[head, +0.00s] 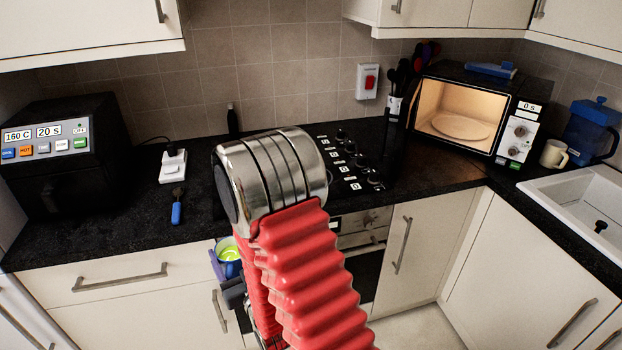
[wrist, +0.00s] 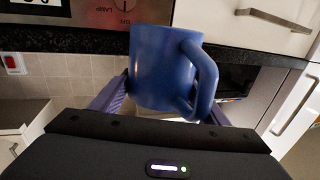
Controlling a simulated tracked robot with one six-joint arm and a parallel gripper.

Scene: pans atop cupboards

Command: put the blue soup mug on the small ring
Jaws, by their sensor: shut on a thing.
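The blue soup mug (wrist: 163,68) is held between the purple fingers of my gripper (wrist: 160,103) in the wrist view, with its handle to the right. In the head view the mug (head: 231,269) shows only partly, left of my red arm, with yellow-green soup in it. My gripper (head: 222,266) is shut on it, in front of the cupboard fronts and below the worktop edge. The black hob (head: 384,160) with its row of knobs is behind my arm. I cannot make out the small ring; my arm covers much of the hob.
A microwave (head: 470,112) with its lit inside showing stands back right, beside a cream mug (head: 553,153) and blue jug (head: 590,130). A black appliance (head: 65,155) stands left. A blue-handled tool (head: 177,207) lies on the worktop (head: 120,228), near a white socket box (head: 173,166).

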